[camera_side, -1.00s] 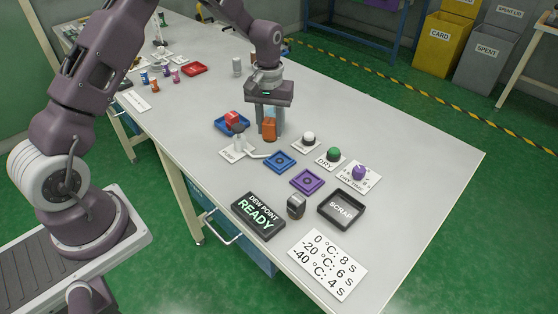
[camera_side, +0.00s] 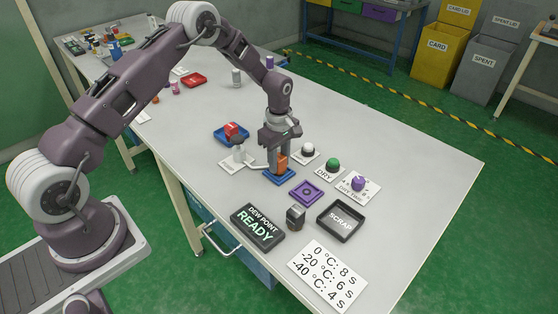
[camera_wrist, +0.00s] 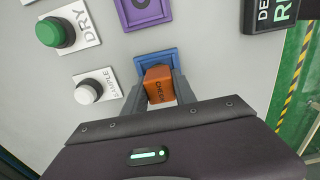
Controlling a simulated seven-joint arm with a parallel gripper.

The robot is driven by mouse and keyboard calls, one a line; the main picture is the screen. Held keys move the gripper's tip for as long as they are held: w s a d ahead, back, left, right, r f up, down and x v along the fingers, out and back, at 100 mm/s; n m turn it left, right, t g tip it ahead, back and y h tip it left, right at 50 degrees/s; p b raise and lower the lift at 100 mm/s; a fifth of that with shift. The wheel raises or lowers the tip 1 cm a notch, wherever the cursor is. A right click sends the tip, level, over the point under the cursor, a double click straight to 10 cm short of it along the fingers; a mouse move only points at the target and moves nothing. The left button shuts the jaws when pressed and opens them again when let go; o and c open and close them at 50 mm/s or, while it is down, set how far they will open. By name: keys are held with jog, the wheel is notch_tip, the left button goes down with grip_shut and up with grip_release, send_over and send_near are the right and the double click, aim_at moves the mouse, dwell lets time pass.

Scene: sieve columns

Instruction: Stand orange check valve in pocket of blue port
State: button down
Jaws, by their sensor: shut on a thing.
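The orange check valve (camera_side: 282,161) is held between the fingers of my gripper (camera_side: 277,158), which is shut on it. The valve is upright over the blue port (camera_side: 272,174), a square blue plate on the table. In the wrist view the orange valve (camera_wrist: 159,84) sits between both fingers, and the blue port (camera_wrist: 157,55) shows behind and around it. The port's pocket is hidden by the valve and fingers. I cannot tell whether the valve's bottom is inside the pocket or just above it.
A white purge fixture (camera_side: 239,156) stands close left of the port. A purple port (camera_side: 307,193) lies to the front right. White (camera_side: 308,148) and green (camera_side: 333,164) buttons sit to the right. A blue tray (camera_side: 219,136) with a red block is behind left. The scrap tray (camera_side: 341,221) is farther forward.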

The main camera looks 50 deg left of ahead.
jog(key=c, duration=1)
grip_release()
notch_tip(320, 180, up, 12)
notch_tip(320, 180, up, 8)
jog(key=r+m+t, duration=0.1)
jog(key=m, duration=0.2)
send_over(279, 156)
jog(key=s+d, duration=0.2)
jog(key=s, duration=0.1)
jog(key=s+d+r+m+t, duration=0.25)
jog(key=s+r+m, duration=0.25)
jog(key=s+r, duration=0.5)
jog(key=s+d+m, duration=0.1)
jog(key=s+m, duration=0.2)
jog(key=s, duration=0.4)
jog(key=s+d+m+t, duration=0.1)
jog(key=s+m, duration=0.2)
jog(key=s, duration=0.3)
jog(key=s+d+r+m+t, duration=0.1)
jog(key=s+m, duration=0.3)
jog(key=s, duration=0.3)
jog(key=shift+s+d+r, duration=0.1)
jog(key=shift+s, duration=0.2)
